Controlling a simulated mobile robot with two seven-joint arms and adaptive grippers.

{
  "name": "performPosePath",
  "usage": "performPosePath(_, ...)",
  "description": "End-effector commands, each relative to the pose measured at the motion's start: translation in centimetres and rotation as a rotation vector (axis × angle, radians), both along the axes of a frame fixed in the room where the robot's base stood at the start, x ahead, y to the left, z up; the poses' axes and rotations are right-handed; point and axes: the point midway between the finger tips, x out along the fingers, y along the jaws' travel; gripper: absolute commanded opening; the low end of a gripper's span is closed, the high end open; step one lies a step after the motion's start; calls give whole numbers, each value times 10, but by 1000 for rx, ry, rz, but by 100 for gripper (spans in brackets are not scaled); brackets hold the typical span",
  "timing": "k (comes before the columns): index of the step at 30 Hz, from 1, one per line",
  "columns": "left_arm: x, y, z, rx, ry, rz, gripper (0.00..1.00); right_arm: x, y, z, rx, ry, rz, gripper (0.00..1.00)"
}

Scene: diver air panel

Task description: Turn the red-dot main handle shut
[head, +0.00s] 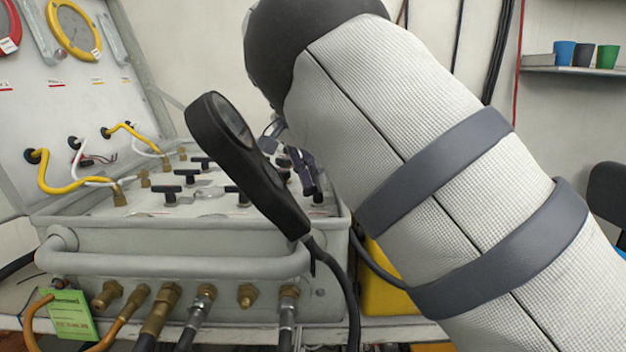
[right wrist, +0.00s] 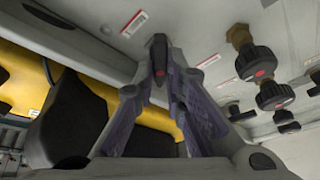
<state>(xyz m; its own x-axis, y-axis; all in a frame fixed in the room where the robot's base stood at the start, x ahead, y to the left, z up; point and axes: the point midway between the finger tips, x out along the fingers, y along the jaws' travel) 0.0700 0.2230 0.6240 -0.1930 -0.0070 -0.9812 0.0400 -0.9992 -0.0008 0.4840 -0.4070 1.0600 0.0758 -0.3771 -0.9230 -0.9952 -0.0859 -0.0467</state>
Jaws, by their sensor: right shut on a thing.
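My right gripper (right wrist: 160,75) is shut on a black handle (right wrist: 158,48) with a small red mark, near the panel's edge. The fingers hide much of this handle. In the head view the right gripper (head: 306,175) reaches down at the right end of the grey air panel (head: 170,238), and the handle's exact angle cannot be told. Other black handles stand on the panel, including one with a red dot (right wrist: 258,63) on a brass stem, apart from the fingers. My left gripper is in neither view.
A black handset-like thing (head: 235,150) with a cable stands before the panel and covers part of it. Brass fittings and hoses (head: 160,310) line the front below a grey rail (head: 175,265). A yellow case (head: 385,285) is at the right. Yellow hoses (head: 60,185) run to the left.

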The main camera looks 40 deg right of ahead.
Motion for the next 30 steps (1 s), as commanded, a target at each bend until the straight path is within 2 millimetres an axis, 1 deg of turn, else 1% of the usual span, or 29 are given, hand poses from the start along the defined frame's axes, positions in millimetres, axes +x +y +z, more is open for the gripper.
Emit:
performPosePath(1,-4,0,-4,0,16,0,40,2,-1,-4,-4,6,-42,0)
performPosePath(9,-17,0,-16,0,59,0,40,5,-1,-5,-4,5,-289,0)
performPosePath(15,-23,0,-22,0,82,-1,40,6,-1,-3,-3,3,-442,0)
performPosePath(21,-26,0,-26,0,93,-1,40,6,-2,-2,-2,2,-553,0)
performPosePath(30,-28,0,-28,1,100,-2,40,6,-2,-1,0,0,-636,0)
